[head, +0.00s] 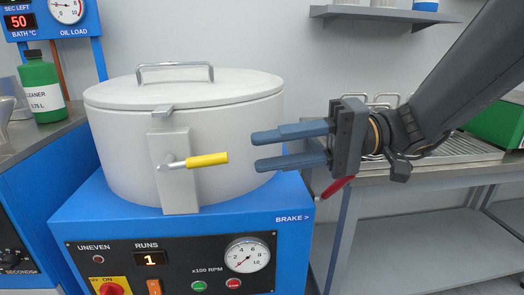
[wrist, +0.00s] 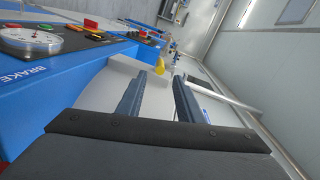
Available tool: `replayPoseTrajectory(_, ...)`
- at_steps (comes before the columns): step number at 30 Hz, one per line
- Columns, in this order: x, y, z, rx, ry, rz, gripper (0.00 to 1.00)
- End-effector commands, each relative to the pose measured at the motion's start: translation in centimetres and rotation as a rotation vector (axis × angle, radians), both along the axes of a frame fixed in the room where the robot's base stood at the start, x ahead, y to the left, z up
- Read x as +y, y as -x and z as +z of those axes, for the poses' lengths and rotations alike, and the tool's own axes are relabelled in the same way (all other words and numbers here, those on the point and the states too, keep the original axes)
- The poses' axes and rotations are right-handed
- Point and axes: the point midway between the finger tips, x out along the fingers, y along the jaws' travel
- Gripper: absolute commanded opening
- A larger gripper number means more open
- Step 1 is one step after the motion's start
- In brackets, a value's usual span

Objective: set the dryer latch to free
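The dryer latch is a lever with a yellow grip (head: 207,159) on a grey plate (head: 178,196) at the front of the white dryer drum (head: 115,150). The lever lies nearly level, its grip pointing right. The lid (head: 180,88) with its metal handle is down on the drum. My gripper (head: 258,151) is open and empty, to the right of the yellow grip and apart from it, fingers pointing left. In the wrist view the yellow grip (wrist: 159,65) shows beyond the fingertips (wrist: 160,78).
The blue dryer cabinet (head: 262,207) carries a dial (head: 247,255), buttons and a red switch below the drum. A red lever (head: 337,187) marked BRAKE sticks up at its right, under my gripper. A green bottle (head: 41,88) stands left. A grey bench (head: 420,185) stands right.

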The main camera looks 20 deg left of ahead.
Motion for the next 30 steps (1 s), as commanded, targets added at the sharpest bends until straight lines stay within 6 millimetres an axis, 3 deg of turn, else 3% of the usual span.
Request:
replayPoseTrajectory(4, 0.0, 0.0, 0.0, 0.000, 0.000, 0.000, 0.33)
replayPoseTrajectory(10, 0.4, 0.8, 0.2, -0.037, 0.016, 0.031, 0.01)
replayPoseTrajectory(11, 0.5, 1.2, 0.2, -0.054, 0.025, 0.046, 0.00)
replayPoseTrajectory(21, 1.8, 8.4, 0.7, -0.513, 0.149, 0.468, 0.00)
replayPoseTrajectory(30, 1.2, 11.4, 2.3, -1.020, 0.136, 1.000, 0.00)
